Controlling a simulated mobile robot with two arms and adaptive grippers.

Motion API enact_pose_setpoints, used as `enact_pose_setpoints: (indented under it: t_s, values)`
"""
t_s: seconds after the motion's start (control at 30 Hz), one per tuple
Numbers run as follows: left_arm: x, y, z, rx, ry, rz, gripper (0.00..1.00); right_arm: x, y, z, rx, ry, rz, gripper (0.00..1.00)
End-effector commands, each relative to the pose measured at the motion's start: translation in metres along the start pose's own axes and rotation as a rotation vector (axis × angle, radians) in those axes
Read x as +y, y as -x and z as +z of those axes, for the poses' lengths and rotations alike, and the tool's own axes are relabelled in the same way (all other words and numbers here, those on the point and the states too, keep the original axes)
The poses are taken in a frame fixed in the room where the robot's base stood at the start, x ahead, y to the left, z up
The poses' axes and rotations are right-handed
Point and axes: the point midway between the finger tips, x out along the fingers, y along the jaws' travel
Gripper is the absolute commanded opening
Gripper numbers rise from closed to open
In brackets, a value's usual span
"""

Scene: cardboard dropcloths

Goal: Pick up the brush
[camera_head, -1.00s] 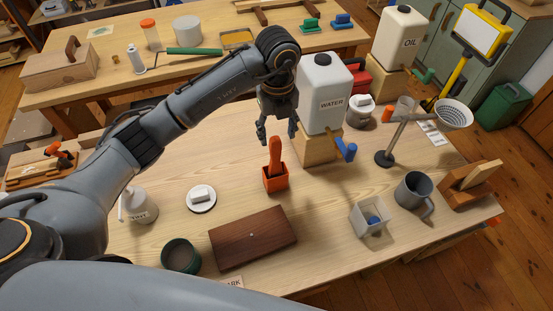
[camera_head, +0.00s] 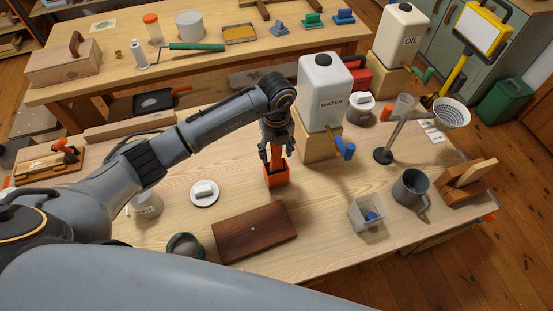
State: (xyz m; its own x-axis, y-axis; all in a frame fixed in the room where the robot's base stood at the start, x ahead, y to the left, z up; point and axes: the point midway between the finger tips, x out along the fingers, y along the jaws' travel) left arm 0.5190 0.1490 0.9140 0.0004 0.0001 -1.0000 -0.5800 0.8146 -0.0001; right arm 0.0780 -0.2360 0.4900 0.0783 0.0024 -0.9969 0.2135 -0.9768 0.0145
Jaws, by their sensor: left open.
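The brush, with an orange-red handle (camera_head: 275,158), stands upright in a square orange holder (camera_head: 276,177) on the wooden workbench (camera_head: 325,222). Its lower end is hidden inside the holder. My left gripper (camera_head: 276,157) points down over the holder, with its fingers open on either side of the handle. I cannot tell whether the fingers touch the handle. The upper part of the handle is partly hidden by the gripper. My right gripper does not show.
A white WATER container (camera_head: 324,88) on a wooden block (camera_head: 318,147) stands close right of the gripper. A dark wooden board (camera_head: 254,232) lies in front. A white dish (camera_head: 204,193) is at left. A grey mug (camera_head: 410,189) and small bin (camera_head: 367,216) are at right.

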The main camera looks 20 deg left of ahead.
Motion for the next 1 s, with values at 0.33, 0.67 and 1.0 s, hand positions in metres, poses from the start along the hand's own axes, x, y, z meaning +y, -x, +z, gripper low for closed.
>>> enact_pose_setpoints:
  t_s: [0.33,0.67,1.0]
  values:
    - [0.0,0.001,0.0,0.0,0.0,0.0,0.0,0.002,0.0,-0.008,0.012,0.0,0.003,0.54]
    - [-0.001,0.011,0.002,-0.002,0.0,-0.002,0.0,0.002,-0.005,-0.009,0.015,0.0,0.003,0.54]
    - [-0.001,0.075,0.001,-0.004,-0.001,-0.004,0.0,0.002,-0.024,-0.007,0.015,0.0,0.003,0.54]
